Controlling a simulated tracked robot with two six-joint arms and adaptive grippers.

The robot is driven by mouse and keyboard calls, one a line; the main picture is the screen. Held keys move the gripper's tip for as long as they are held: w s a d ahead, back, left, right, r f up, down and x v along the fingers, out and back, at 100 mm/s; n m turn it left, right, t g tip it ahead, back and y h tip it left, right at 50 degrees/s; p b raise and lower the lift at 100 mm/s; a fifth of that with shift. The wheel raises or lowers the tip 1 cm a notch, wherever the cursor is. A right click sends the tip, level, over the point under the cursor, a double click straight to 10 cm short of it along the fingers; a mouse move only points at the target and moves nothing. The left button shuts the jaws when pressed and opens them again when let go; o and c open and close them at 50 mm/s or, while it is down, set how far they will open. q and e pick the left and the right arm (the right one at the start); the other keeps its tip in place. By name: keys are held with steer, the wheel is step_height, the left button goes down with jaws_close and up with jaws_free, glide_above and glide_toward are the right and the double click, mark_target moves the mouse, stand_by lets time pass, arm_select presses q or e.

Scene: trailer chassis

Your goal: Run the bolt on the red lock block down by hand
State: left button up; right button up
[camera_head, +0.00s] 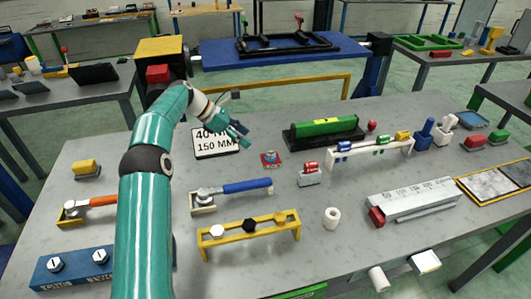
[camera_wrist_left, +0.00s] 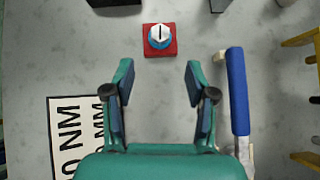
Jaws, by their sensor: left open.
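The red lock block (camera_head: 270,160) sits on the grey bench, right of the white "40 NM 150 MM" card (camera_head: 207,148). In the left wrist view the red lock block (camera_wrist_left: 172,52) lies ahead of the fingertips, with the blue-and-white bolt (camera_wrist_left: 160,36) upright on it; a dark line crosses the bolt's top. My left gripper (camera_head: 242,134) is open and empty above the bench, left of the block. In the left wrist view its two fingers (camera_wrist_left: 160,75) stand wide apart, short of the block. My right gripper is not in view.
A blue-handled wrench (camera_head: 245,186) lies in a holder in front of the block. A yellow rack (camera_head: 248,228) stands nearer. Behind right are a green bar on a dark base (camera_head: 325,132) and a white rack (camera_head: 370,147). Bare bench surrounds the block.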

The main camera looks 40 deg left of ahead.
mark_target(270, 152)
arm_select(q)
steer(key=x, duration=1)
steer(key=shift+w+d+f+p, duration=0.1)
steer(key=shift+f+p, duration=0.05)
steer(key=shift+p, duration=0.25)
jaws_close()
steer(key=p, duration=0.2)
steer(key=r+m+p, duration=0.1)
steer(key=p, duration=0.1)
steer(key=shift+w+a+p, duration=0.2)
steer(key=shift+w+p, duration=0.1)
steer(key=shift+p, duration=0.05)
steer(key=shift+s+f+g+h+p, duration=0.1)
steer(key=shift+f+g+h+p, duration=0.1)
steer(key=shift+g+h+p, duration=0.4)
steer(key=shift+m, duration=0.3)
steer(key=shift+f, duration=0.1)
